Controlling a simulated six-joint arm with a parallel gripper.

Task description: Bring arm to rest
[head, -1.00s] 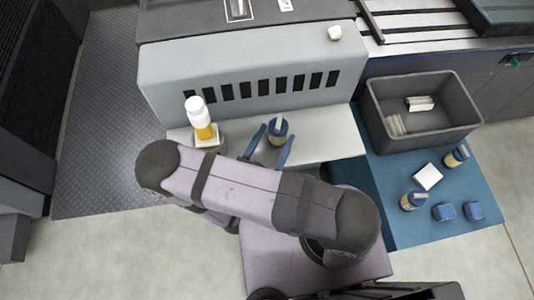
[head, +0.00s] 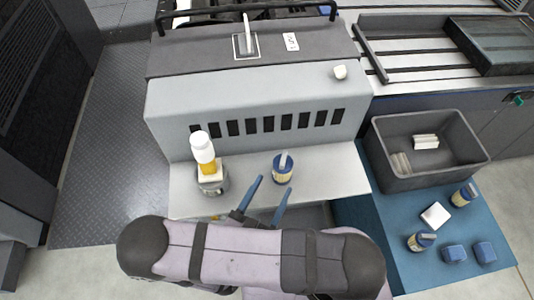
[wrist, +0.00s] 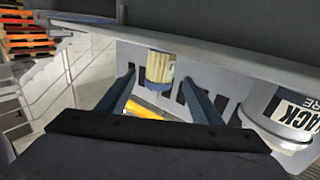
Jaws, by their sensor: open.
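My gripper (head: 264,193) is open and empty in the head view, its two blue fingers apart at the front edge of the grey shelf (head: 325,182). A cream-and-blue ink unit (head: 283,168) stands on the shelf just beyond the fingertips, apart from them. In the wrist view the gripper (wrist: 160,88) shows both fingers spread, with the ink unit (wrist: 160,68) beyond and between them. My arm lies across the front of the head view and hides the floor there.
A white-capped bottle with a yellow body (head: 203,150) stands on a round holder (head: 213,182) at the shelf's left. A grey bin (head: 379,152) with white pieces stands right. The blue mat (head: 388,225) holds a white block (head: 435,215), ink units (head: 421,241) and blue caps (head: 454,253).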

